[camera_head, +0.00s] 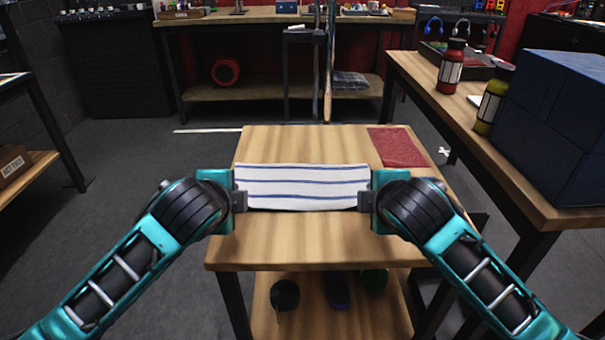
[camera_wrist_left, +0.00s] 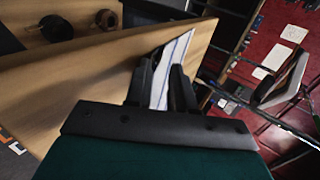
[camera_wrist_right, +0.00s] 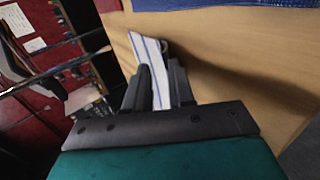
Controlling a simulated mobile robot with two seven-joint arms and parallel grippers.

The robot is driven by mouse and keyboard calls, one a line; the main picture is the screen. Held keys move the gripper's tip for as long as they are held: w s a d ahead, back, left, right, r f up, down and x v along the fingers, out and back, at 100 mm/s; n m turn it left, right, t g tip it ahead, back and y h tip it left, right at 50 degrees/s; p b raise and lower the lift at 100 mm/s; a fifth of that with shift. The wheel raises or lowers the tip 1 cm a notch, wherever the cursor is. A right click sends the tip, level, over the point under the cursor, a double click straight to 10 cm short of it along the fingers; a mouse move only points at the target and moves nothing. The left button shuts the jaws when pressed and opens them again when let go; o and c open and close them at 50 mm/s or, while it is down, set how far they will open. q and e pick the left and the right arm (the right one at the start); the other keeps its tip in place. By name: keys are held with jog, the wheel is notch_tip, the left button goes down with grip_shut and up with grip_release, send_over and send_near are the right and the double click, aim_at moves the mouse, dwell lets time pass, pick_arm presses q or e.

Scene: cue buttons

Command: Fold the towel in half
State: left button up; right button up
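The white towel with blue stripes (camera_head: 302,181) is spread over the middle of the wooden table, its front edge sagging slightly. My left gripper (camera_head: 241,201) is at its front left corner, and my right gripper (camera_head: 363,200) is at its front right corner. In the left wrist view, the towel (camera_wrist_left: 178,58) runs in between two fingers standing apart. In the right wrist view, the towel (camera_wrist_right: 152,55) likewise runs between two separated fingers. Both grippers look open around the cloth's sides. Whether the towel's front edge touches the table is unclear.
A red cloth (camera_head: 397,147) lies at the table's back right corner. The wooden table (camera_head: 300,240) is bare in front of and behind the towel. A side bench on the right holds bottles (camera_head: 450,66) and a large blue box (camera_head: 555,125). Several objects sit on the lower shelf.

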pick_arm(q)
jog(key=o, duration=0.4)
pick_arm(e)
jog(key=o, duration=0.4)
pick_arm(q)
jog(key=r, duration=0.1)
jog(key=s+r, duration=0.1)
jog(key=shift+r, duration=0.4)
pick_arm(e)
jog(key=r, duration=0.1)
jog(key=s+r, duration=0.1)
jog(key=shift+r, duration=0.4)
pick_arm(q)
jog(key=s+r, duration=0.5)
jog(key=r, duration=0.1)
pick_arm(e)
jog(key=s+r, duration=0.5)
jog(key=r, duration=0.1)
